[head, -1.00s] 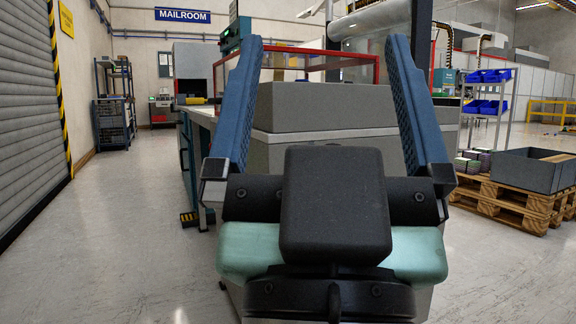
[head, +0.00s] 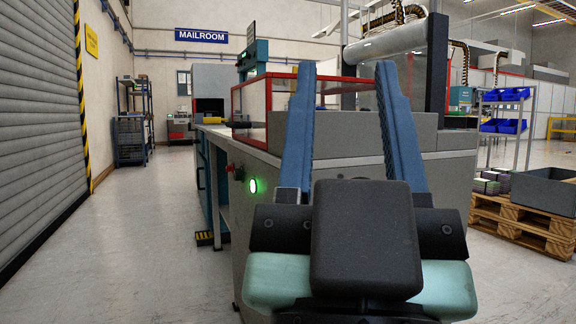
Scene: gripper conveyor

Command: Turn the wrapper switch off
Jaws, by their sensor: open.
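The wrapper, a grey machine (head: 428,166) with a red-framed clear guard, stands in front of me in the head view. On its left side panel a round green light or button (head: 253,185) glows. A small red and dark knob-like control (head: 238,173) sits just left of it. I cannot tell for certain which of the two is the switch. My gripper (head: 348,68) has blue fingers that point forward, apart and empty, in front of the machine. It is to the right of the green light and touches neither control. My gripper hides part of the machine's front.
An aisle of clear floor (head: 150,240) runs along the left, beside a grey shutter (head: 35,140). A wooden pallet (head: 515,225) with a grey crate (head: 540,190) stands at right. A rack with blue bins (head: 503,125) is behind it.

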